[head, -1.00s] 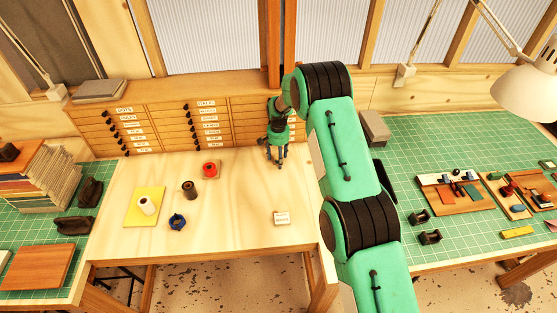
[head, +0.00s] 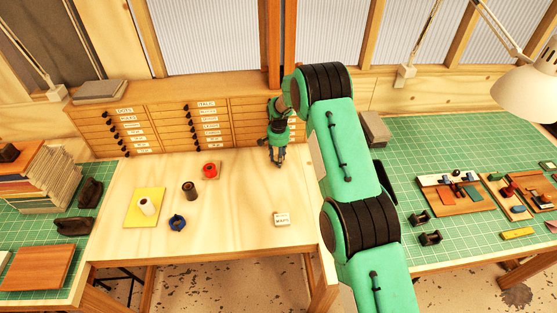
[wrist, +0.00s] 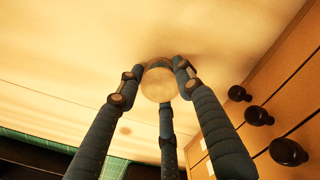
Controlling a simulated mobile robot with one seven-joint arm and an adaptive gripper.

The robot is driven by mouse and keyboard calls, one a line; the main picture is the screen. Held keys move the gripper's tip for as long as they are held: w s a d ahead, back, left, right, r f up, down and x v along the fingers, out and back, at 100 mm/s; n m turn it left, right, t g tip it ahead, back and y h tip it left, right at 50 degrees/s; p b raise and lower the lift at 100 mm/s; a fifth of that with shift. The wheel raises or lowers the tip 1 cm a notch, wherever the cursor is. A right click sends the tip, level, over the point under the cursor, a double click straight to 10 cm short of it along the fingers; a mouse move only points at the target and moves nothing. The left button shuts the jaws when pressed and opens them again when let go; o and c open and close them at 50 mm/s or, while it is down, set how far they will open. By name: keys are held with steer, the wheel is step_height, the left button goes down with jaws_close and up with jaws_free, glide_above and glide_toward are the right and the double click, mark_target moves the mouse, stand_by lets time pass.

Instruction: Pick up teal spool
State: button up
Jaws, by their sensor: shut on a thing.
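My gripper (head: 277,163) has three fingers and is at the back right of the wooden table, in front of the drawer cabinet. In the wrist view my gripper (wrist: 158,72) is shut on a small round spool (wrist: 157,86), with fingertips around its side. The spool's pale round end faces the camera, and a thin grey-teal band of its side shows between the fingers. In the head view the fingers hide the spool. Whether it touches the tabletop or is just above it, I cannot tell.
A red roll (head: 209,170), brown roll (head: 189,189), dark blue roll (head: 177,222) and white roll (head: 148,206) on a yellow pad stand at the left. A small labelled block (head: 282,219) lies front right. The drawer cabinet (head: 170,126) with black knobs is close behind my gripper.

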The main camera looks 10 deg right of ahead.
steer(key=shift+r, duration=1.1)
steer(key=shift+s+r+b, duration=0.35)
steer(key=shift+r+b, duration=0.05)
steer(key=shift+r, duration=0.25)
steer(key=s, duration=0.5)
steer(key=s+d+r+b, duration=0.1)
steer(key=s, duration=0.4)
steer(key=s+d, duration=0.1)
steer(key=s, duration=0.4)
steer(key=shift+r+b, duration=0.25)
steer(key=shift+b, duration=0.1)
